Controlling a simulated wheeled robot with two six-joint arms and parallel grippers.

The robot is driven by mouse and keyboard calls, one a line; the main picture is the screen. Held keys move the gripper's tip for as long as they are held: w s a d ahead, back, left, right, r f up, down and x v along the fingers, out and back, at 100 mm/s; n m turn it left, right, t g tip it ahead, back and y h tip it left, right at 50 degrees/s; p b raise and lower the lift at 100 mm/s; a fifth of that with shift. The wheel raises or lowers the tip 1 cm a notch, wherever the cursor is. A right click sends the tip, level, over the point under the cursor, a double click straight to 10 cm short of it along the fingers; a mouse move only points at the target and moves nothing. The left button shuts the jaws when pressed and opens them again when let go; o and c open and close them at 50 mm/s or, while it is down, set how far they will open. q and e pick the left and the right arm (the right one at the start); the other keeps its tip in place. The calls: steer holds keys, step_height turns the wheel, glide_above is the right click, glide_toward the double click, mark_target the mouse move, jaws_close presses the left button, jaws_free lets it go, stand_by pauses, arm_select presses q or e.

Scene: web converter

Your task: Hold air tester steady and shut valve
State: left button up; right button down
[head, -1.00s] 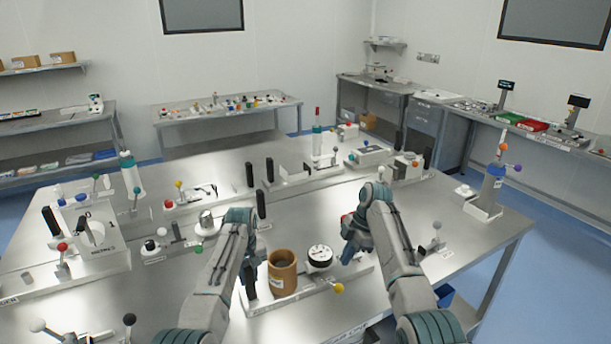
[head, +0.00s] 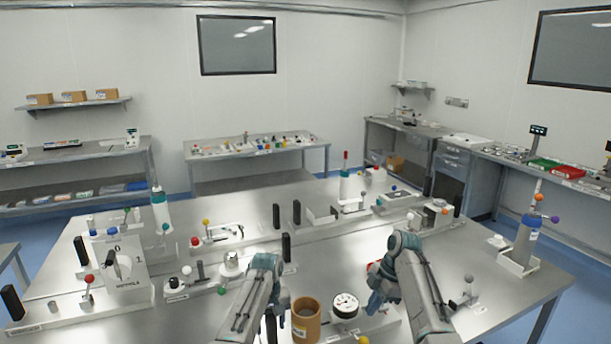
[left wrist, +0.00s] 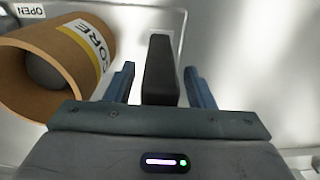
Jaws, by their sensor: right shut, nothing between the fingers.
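The air tester, on a pale base on the bench, has a brown core (head: 305,322), a white-faced gauge (head: 345,304) and a yellow valve knob (head: 363,340), cut by the head view's lower edge. Its black upright handle (head: 271,328) stands left of the core. My left gripper (left wrist: 160,85) is open, with its fingers on either side of the black handle (left wrist: 160,68) and gaps showing. The core (left wrist: 75,60) lies left of it, near an OPEN label (left wrist: 30,11). My right gripper (head: 375,302) is shut and empty, right of the gauge and apart from the yellow knob.
A grey box with a 0/1 switch (head: 123,275) stands at left. A blue-topped bottle (head: 526,240) in a tray stands at right. Black posts (head: 286,246) and small fixtures line the bench behind my arms. Bare bench lies around the small lever fixture (head: 466,297).

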arm_select(q)
steer(key=shift+r, duration=0.1)
step_height(320, 180, up, 12)
steer(key=shift+f, duration=0.1)
steer(key=shift+w, duration=0.1)
stand_by(0.3)
